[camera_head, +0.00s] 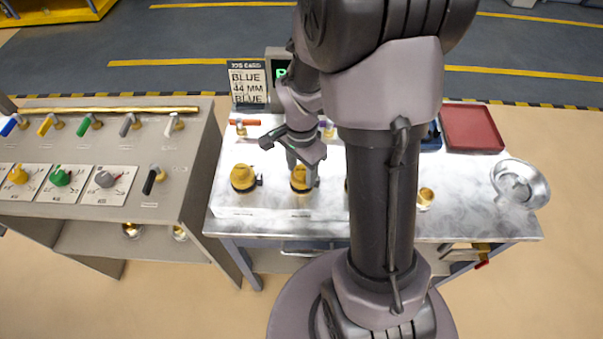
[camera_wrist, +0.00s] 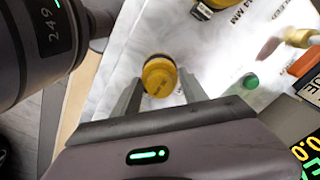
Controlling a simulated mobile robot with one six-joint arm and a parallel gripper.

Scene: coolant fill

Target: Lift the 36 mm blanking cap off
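A yellow cap (camera_wrist: 160,75) sits between the two fingertips of my gripper in the wrist view. The fingers stand apart on either side of it, with a small gap showing, so the gripper looks open. In the head view my gripper (camera_head: 302,171) is over the middle yellow cap (camera_head: 298,186) on the pale bench and partly hides it. Another yellow cap (camera_head: 242,178) stands to its left; part of a yellow one also shows at the top of the wrist view (camera_wrist: 203,11).
A sign (camera_head: 248,84) reading "BLUE 44 MM BLUE" stands at the bench's back left. A red tray (camera_head: 472,129), a metal bowl (camera_head: 521,183) and a brass fitting (camera_head: 425,197) are to the right. A valve panel (camera_head: 100,207) stands left. My arm hides the bench's middle.

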